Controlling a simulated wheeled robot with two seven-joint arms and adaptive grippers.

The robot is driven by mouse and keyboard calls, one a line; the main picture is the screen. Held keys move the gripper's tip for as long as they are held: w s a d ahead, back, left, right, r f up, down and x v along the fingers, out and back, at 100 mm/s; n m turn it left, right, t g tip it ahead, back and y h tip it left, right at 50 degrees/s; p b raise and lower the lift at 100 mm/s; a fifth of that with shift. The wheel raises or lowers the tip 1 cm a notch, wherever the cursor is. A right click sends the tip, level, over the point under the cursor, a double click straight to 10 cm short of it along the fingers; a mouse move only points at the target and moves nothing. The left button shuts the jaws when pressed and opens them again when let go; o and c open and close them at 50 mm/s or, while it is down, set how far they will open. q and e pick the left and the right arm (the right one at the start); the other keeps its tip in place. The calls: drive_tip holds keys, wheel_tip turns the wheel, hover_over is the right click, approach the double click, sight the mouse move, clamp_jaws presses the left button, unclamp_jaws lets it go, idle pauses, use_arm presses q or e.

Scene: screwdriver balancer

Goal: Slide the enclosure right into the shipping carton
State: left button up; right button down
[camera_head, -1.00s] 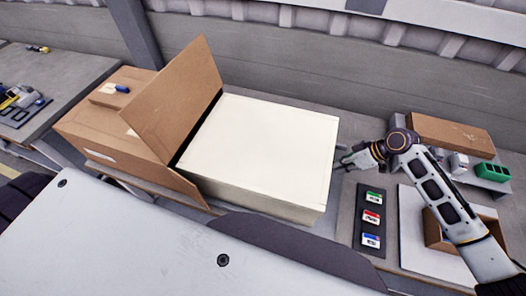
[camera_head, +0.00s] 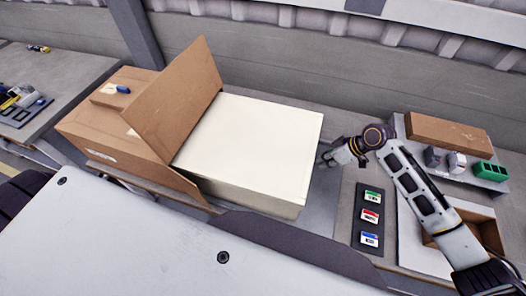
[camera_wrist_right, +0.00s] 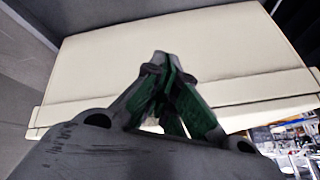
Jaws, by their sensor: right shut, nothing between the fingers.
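The enclosure (camera_head: 250,145) is a large cream-white box lying flat on the bench. Its left end is at the mouth of the brown shipping carton (camera_head: 110,130), and most of it shows outside. The carton's flaps stand open beside that end. My right gripper (camera_head: 322,161) is shut and empty at the enclosure's right end; I cannot tell whether it touches. In the right wrist view the shut fingers (camera_wrist_right: 163,62) point at the enclosure (camera_wrist_right: 190,65), which fills most of the picture. My left gripper is not in view.
A blue-handled tool (camera_head: 122,89) lies on the carton's top. A dark tray (camera_head: 370,218) with several coloured labels lies right of the enclosure. Farther right are an open brown box (camera_head: 450,228), a closed brown box (camera_head: 447,132) and green bins (camera_head: 490,171). A wall runs behind.

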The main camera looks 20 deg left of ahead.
sight(281, 150)
drive_tip(key=shift+s+a+r+p, duration=0.1)
drive_tip(key=shift+a+p, duration=0.05)
drive_tip(key=shift+a, duration=2.2)
drive_tip(key=shift+s+a+p, duration=0.1)
drive_tip(key=shift+a+p, duration=0.05)
drive_tip(key=shift+a, duration=2.5)
drive_tip(key=shift+s+a, duration=0.1)
drive_tip(key=shift+a, duration=2.7)
drive_tip(key=shift+s+a+b, duration=0.1)
drive_tip(key=shift+a+b, duration=0.95)
drive_tip(key=shift+a, duration=3.4)
drive_tip(key=shift+s+a+b, duration=0.15)
drive_tip(key=shift+a+b, duration=0.9)
drive_tip(key=shift+a, duration=2.1)
